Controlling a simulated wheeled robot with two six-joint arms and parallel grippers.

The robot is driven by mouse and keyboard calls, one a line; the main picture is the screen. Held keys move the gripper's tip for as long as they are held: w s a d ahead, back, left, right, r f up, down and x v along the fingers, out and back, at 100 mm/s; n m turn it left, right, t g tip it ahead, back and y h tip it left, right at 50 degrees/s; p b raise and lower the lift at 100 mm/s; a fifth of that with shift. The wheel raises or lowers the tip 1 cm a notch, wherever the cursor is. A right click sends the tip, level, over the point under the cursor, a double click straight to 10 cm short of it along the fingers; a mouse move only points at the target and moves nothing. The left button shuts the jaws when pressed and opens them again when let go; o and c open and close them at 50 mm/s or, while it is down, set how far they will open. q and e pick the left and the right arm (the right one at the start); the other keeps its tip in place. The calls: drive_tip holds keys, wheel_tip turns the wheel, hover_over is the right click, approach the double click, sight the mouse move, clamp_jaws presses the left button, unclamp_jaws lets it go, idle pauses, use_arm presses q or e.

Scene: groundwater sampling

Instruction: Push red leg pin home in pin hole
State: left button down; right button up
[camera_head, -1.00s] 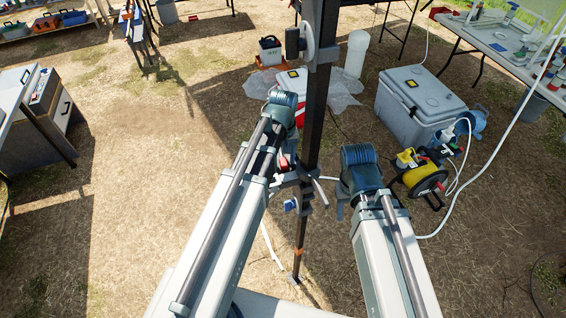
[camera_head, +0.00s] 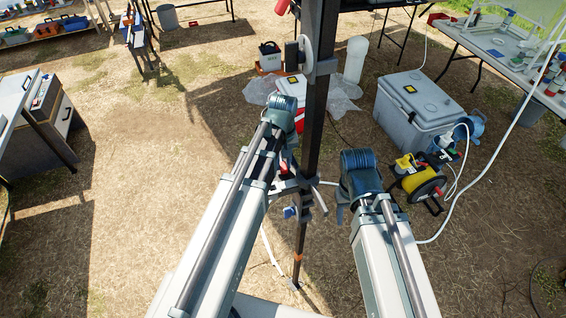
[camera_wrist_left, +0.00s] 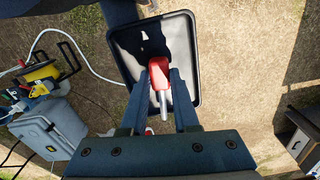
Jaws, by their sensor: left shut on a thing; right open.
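The red leg pin (camera_wrist_left: 158,72) is between the two fingers of my left gripper (camera_wrist_left: 162,82) in the left wrist view, with its bare metal shaft (camera_wrist_left: 163,105) showing. My left gripper is shut on it. In the head view a bit of red (camera_head: 285,163) shows beside the dark upright leg (camera_head: 313,125), below my left wrist; the left fingers are mostly hidden there. The pin hole is not clearly visible, so I cannot tell how the pin sits to it. My right gripper (camera_head: 332,204) is open, just right of the leg.
Grey clamp-like parts (camera_head: 302,186) sit on the leg between my grippers. A grey cooler (camera_head: 420,108) and a yellow reel (camera_head: 420,178) stand on the ground at right. A table (camera_head: 505,52) with bottles is at upper right. The ground at left is mostly clear.

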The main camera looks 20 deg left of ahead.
sight(283, 165)
use_arm(q)
wheel_tip(283, 165, up, 9)
drive_tip(key=p, duration=0.8)
drive_tip(key=shift+f, duration=0.25)
